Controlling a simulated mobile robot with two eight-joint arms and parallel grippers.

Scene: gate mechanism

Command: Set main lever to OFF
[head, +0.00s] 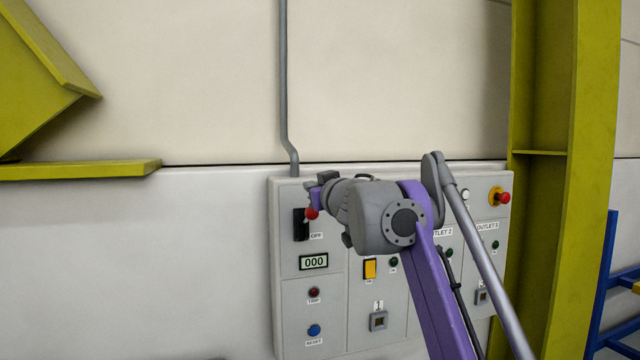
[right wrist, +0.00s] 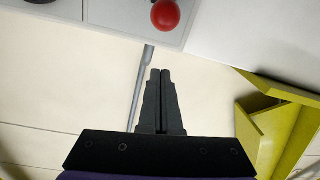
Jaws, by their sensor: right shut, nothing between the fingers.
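The main lever shows as a red ball knob (head: 311,213) at the black slot plate (head: 300,224) in the upper left of the grey control panel. The knob sits level with the plate's upper part, above the OFF label (head: 316,236). In the right wrist view, the red knob (right wrist: 165,14) is at the top edge, beyond my fingertips and apart from them. My right gripper (right wrist: 160,72) is shut and empty. In the head view, my right gripper (head: 318,190) is just above the knob, its fingers mostly hidden. My left gripper is out of view.
The control panel (head: 312,285) carries a 000 display (head: 314,262), a yellow switch (head: 370,268), a blue reset button (head: 314,330) and a red emergency button (head: 503,198). My right arm covers its middle. A green-yellow beam (head: 545,200) stands at right. A pipe (head: 284,80) runs above the panel.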

